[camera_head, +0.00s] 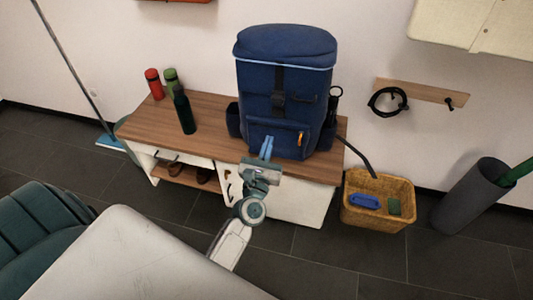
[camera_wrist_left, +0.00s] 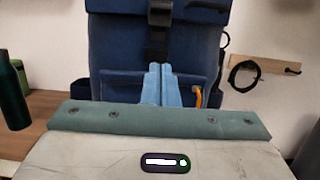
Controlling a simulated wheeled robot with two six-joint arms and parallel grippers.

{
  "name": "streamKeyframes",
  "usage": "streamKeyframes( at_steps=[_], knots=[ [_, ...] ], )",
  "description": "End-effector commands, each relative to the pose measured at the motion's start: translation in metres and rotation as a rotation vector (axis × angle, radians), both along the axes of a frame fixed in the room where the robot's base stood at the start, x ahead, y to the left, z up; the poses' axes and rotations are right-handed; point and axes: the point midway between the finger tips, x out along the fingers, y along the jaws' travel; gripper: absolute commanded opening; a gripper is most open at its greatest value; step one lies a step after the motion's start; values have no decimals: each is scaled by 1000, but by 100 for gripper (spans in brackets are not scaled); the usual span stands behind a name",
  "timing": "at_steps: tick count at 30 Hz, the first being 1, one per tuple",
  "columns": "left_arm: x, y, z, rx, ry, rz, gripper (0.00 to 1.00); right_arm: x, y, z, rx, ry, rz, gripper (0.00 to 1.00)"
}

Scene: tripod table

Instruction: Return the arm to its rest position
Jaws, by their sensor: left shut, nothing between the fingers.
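My left gripper (camera_head: 267,147) reaches up from the bottom middle in the head view, in front of the lower part of a blue backpack (camera_head: 285,75). Its two light-blue fingers are together with nothing between them. In the left wrist view the shut fingers (camera_wrist_left: 161,86) point at the backpack (camera_wrist_left: 115,55), over its front pocket with an orange zip pull. I cannot tell whether the fingertips touch the pocket. My right gripper is not in view.
The backpack stands on a wooden bench (camera_head: 215,142). A dark green bottle (camera_head: 184,112), a red bottle (camera_head: 154,84) and a green bottle (camera_head: 170,79) stand left. A wicker basket (camera_head: 377,218) and a grey bin (camera_head: 468,197) stand right. A wall rack (camera_head: 422,91) holds a black cable.

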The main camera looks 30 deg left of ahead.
Motion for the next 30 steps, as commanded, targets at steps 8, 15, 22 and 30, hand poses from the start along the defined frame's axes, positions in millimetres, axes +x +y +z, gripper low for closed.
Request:
streamKeyframes(
  at_steps=[8,15,22,30],
  knots=[
    [-12,-3,-3,1,0,0,0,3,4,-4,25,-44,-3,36],
    [-12,-3,-2,1,0,0,0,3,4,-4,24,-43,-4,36],
    [-12,-3,-3,5,2,-1,0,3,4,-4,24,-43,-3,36],
    [-34,-30,-10,493,170,-90,0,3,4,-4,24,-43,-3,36]
  ],
)
